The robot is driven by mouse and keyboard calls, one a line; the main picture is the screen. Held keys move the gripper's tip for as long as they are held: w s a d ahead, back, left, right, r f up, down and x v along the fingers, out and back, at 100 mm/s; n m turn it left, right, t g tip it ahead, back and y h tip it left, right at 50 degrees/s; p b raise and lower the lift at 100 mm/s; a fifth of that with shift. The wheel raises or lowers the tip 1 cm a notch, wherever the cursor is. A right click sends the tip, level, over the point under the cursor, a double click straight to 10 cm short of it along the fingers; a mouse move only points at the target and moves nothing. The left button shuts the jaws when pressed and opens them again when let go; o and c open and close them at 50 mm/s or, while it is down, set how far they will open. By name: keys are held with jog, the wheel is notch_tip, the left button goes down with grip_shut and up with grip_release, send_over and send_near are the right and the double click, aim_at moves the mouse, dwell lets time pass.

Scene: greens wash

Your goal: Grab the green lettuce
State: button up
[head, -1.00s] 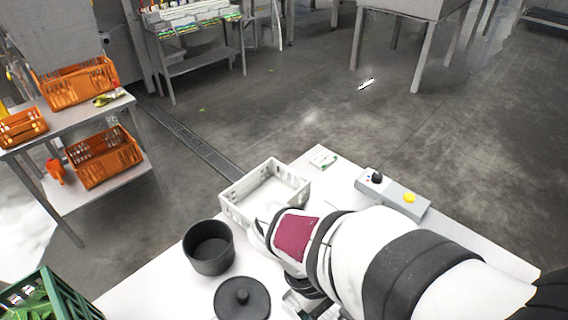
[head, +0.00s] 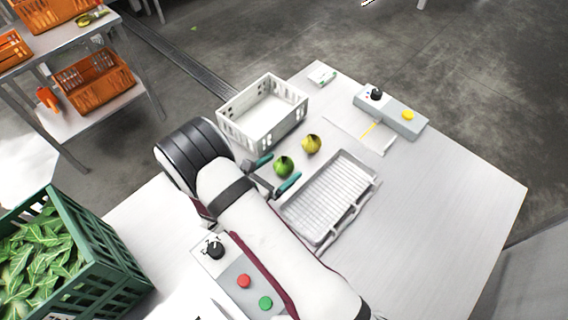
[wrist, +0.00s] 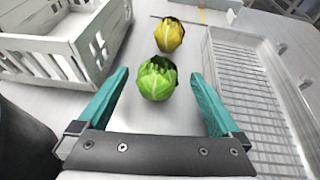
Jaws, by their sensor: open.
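The green lettuce (head: 284,167) is a small round head on the white table. In the wrist view the green lettuce (wrist: 157,79) sits between and just ahead of the fingertips. My gripper (head: 277,173) is open, with teal fingers on either side of the lettuce in the head view. In the wrist view my gripper (wrist: 160,75) holds nothing, and a gap shows between each finger and the lettuce. A yellow lettuce (head: 312,144) sits just beyond the green one, and it also shows in the wrist view (wrist: 170,36).
A white crate (head: 262,113) stands left of the lettuces. A grey wire-mesh tray (head: 334,196) lies close on the right. A control box with a yellow button (head: 391,112) is at the back right. A green crate (head: 112,262) of leaves stands lower left. The table's right side is clear.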

aim_at(290, 160)
jog(key=x, duration=0.5)
jog(key=shift+w+f, duration=0.1)
jog(key=shift+w, duration=0.15)
jog(key=c, duration=1.4)
